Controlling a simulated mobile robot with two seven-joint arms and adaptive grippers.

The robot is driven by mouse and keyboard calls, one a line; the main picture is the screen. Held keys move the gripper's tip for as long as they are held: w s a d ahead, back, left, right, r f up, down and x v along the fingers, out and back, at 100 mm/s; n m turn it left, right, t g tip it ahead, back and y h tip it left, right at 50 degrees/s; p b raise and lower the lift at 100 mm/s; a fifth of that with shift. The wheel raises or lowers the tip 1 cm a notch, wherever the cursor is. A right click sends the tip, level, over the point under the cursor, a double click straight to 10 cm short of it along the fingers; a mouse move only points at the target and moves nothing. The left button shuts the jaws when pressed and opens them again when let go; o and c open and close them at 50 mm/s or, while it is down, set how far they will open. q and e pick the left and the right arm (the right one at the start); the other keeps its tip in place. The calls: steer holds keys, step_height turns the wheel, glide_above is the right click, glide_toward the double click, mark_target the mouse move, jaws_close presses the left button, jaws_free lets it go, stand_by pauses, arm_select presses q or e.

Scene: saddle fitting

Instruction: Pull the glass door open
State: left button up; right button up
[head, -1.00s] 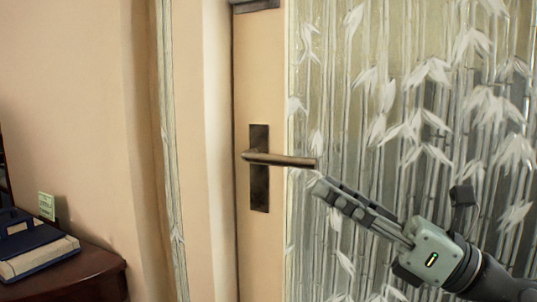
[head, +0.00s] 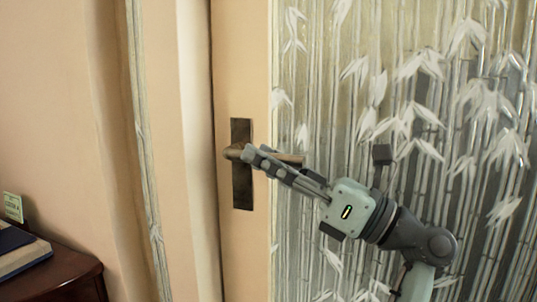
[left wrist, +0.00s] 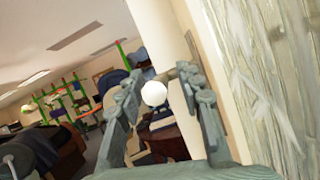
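The glass door (head: 390,90) has bamboo-patterned glass in a cream frame and looks shut. Its bronze lever handle (head: 292,159) points right from a dark upright plate (head: 242,192). My left gripper (head: 257,158) is at the handle, its fingers crossing in front of the lever and hiding its middle. In the left wrist view the two fingers (left wrist: 162,84) stand wide apart. A brownish piece that looks like the lever (left wrist: 183,70) shows near the right finger. Whether the fingers touch it I cannot tell. My right gripper is not in view.
A dark wooden table (head: 62,277) with books (head: 20,255) and a small green card (head: 13,207) stands at the lower left. The left wrist view shows a white ball (left wrist: 154,94) between the fingers and a furnished room beyond.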

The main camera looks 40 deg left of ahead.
arm_select(q)
steer(key=shift+a, duration=0.1)
jaws_close()
